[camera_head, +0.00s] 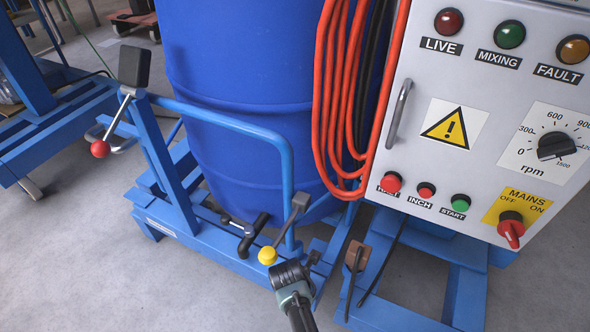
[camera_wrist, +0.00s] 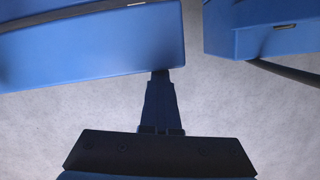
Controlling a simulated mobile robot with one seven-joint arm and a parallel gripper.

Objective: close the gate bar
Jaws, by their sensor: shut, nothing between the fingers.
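The gate bar (camera_head: 235,124) is a light-blue bent tube in the head view. It runs from the blue post at left, across the front of the blue drum (camera_head: 240,60), and bends down at right. Its lower end is near a grey lever with a yellow knob (camera_head: 267,255). My gripper (camera_head: 313,258) is low at the bottom centre, right of that knob, and appears apart from the bar. In the wrist view my gripper (camera_wrist: 160,75) is shut and empty, its tips at the lower edge of a blue beam (camera_wrist: 95,45). The bar is not identifiable there.
A control cabinet (camera_head: 478,110) with red cables (camera_head: 345,90) at its side stands at right. A red-knobbed lever (camera_head: 100,148) sticks out at left. A brown pedal-like piece (camera_head: 357,256) lies right of my gripper. Grey floor (camera_head: 90,260) is clear at lower left.

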